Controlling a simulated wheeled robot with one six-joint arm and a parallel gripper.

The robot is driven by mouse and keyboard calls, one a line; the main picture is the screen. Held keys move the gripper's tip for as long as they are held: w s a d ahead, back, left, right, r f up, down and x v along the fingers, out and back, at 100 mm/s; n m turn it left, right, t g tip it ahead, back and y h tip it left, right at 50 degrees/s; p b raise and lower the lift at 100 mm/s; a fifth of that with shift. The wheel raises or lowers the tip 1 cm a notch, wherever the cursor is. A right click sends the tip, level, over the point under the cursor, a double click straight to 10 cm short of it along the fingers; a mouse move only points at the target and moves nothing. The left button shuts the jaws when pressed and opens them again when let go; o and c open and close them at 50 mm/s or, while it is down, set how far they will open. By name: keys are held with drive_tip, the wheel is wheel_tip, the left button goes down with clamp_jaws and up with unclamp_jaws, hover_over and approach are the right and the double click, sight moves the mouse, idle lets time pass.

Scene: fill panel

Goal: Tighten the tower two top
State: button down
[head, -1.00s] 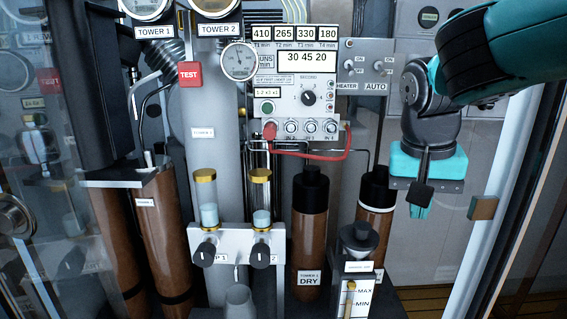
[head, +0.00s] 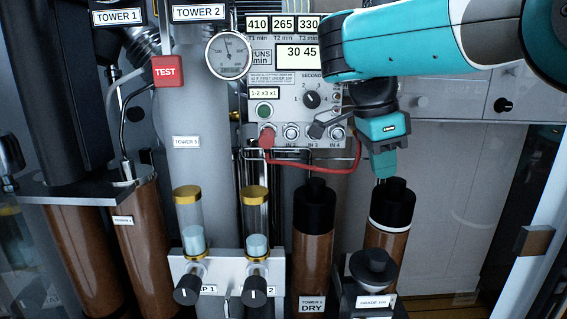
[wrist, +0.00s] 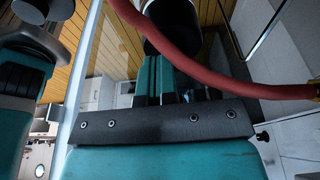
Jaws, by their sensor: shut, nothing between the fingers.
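Two brown cylinders with black tops stand at lower right in the head view. The left top (head: 314,205) has a label reading "DRY" below it; its smaller line is hard to read. The right top (head: 392,203) has a white ring under it, and its label is hidden. My gripper (head: 381,174) is shut and empty, pointing down just above or behind the right top; I cannot tell whether they touch. In the wrist view, my gripper's fingers (wrist: 167,85) reach towards a dark round top (wrist: 172,28) with a white edge.
A red cable (head: 318,168) hangs from the instrument panel (head: 285,105) close to my gripper; a red line crosses in front of the fingers in the wrist view. A black-knobbed container (head: 372,268) stands before the right cylinder. Two glass tubes (head: 189,220) stand left. A door frame (head: 541,205) is at right.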

drive_tip(key=shift+s+f+b, duration=0.1)
drive_tip(key=shift+f+b, duration=0.65)
drive_tip(key=shift+f, duration=0.55)
